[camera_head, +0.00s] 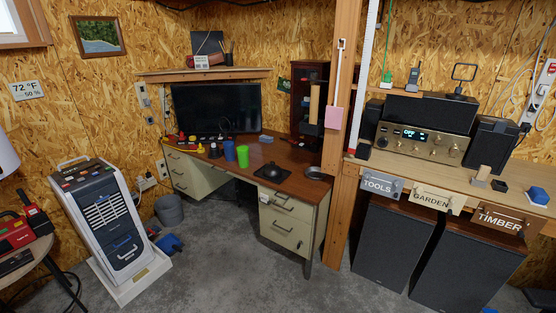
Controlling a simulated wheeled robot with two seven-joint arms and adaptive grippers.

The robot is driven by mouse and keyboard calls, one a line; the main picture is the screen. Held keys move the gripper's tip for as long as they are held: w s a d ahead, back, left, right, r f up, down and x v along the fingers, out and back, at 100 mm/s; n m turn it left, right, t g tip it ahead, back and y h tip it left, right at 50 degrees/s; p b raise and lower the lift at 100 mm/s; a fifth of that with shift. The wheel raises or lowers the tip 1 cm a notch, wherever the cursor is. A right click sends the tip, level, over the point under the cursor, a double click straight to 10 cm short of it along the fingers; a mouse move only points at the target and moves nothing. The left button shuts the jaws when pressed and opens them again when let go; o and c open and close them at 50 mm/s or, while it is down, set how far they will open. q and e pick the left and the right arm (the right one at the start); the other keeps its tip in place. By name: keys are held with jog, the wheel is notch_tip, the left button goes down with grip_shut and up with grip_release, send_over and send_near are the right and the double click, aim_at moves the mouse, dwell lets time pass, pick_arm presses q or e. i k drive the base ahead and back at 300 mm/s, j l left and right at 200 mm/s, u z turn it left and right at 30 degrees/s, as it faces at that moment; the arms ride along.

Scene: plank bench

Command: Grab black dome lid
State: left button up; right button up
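A low, black, rounded object (270,169), which looks like the dome lid, sits near the front edge of the brown desk (291,163). A dark flat patch lies around it, and at this size I cannot tell whether that is its rim or a separate mat. It stands right of the green cups and apart from them. Neither of my grippers shows in the head view.
A blue-green cup (229,151) and a bright green cup (243,156) stand left of it. A grey round dish (315,173) lies to its right, near a wooden post (342,150). A monitor (217,108) stands behind. Open concrete floor (225,260) lies in front.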

aim_at(272, 171)
jog(key=i+z, duration=0.35)
jog(key=i+j+z, duration=0.35)
jog(key=i, duration=0.25)
jog(key=i+j+z, duration=0.15)
jog(key=i+z, duration=0.2)
jog(key=i, duration=0.1)
